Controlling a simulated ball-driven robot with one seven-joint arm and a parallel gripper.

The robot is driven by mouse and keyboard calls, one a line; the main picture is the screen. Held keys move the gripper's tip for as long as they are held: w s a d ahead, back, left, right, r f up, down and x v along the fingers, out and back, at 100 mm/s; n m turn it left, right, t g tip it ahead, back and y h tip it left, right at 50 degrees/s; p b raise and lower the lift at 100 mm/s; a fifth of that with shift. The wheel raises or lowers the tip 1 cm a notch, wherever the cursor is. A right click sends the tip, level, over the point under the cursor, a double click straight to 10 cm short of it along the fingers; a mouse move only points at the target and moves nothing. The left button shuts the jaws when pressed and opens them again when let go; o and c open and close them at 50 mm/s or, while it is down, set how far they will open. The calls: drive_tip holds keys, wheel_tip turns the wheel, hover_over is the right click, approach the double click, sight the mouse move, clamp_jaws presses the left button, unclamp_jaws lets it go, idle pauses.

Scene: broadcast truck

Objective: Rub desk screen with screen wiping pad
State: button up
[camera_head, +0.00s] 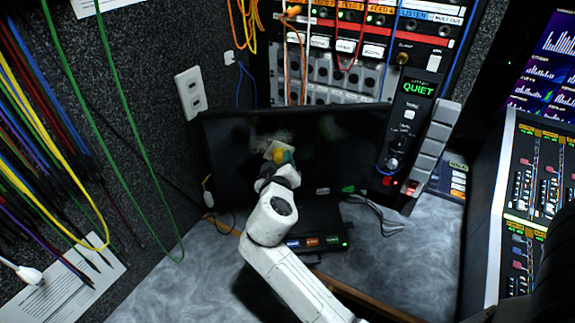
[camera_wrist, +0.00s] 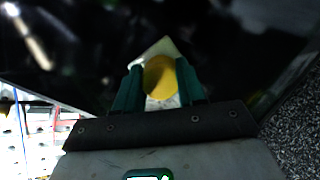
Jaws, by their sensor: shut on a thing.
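The desk screen (camera_head: 340,145) is a wide dark panel standing at the back of the desk, with a pale smudge on its left half. It fills much of the wrist view (camera_wrist: 240,50). My gripper (camera_head: 282,158) is in front of the smudged part, and its green fingers also show in the wrist view (camera_wrist: 160,82). It is shut on the screen wiping pad, which has a yellow round grip (camera_wrist: 159,77) and a pale square base. The pad (camera_head: 273,150) is at the screen face; I cannot tell whether it touches. My gripper hides part of the smudge.
A black box with lit buttons (camera_head: 318,238) sits below the screen. A "QUIET" panel (camera_head: 405,125) stands at the screen's right. Hanging cables (camera_head: 110,90) and a wall socket (camera_head: 190,92) are at left. A mixing console (camera_head: 535,190) is at right. Grey desktop (camera_head: 185,290) is clear at front left.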

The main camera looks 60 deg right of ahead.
drive_tip(key=shift+w+a+b, duration=0.5)
drive_tip(key=shift+w+a, duration=0.2)
drive_tip(key=shift+w, duration=0.25)
drive_tip(key=shift+w+a+b, duration=0.55)
drive_tip(key=shift+w+a, duration=0.1)
drive_tip(key=shift+w, duration=0.25)
drive_tip(key=shift+w+a+b, duration=0.5)
drive_tip(key=shift+w+a, duration=0.2)
drive_tip(key=shift+w, duration=0.35)
drive_tip(key=shift+a+r+p, duration=0.1)
drive_tip(key=shift+r+p, duration=1)
drive_tip(key=shift+r, duration=0.5)
drive_tip(key=shift+s+d+p, duration=0.25)
drive_tip(key=shift+s+d, duration=1.2)
drive_tip(key=shift+s, duration=0.5)
drive_tip(key=shift+s+d+p, duration=0.25)
drive_tip(key=shift+s+d, duration=1.15)
drive_tip(key=shift+s, duration=0.5)
drive_tip(key=shift+s+d+p, duration=0.25)
drive_tip(key=shift+s+d, duration=1.2)
drive_tip(key=shift+s, duration=0.5)
drive_tip(key=shift+w+a+b, duration=0.8)
drive_tip(key=shift+w+a, duration=0.65)
drive_tip(key=shift+w, duration=0.45)
drive_tip(key=shift+w+a+b, duration=0.75)
drive_tip(key=shift+w+a, duration=0.7)
drive_tip(key=shift+w, duration=0.5)
drive_tip(key=shift+w+a+b, duration=0.8)
drive_tip(key=shift+w+a, duration=0.65)
drive_tip(key=shift+w, duration=0.45)
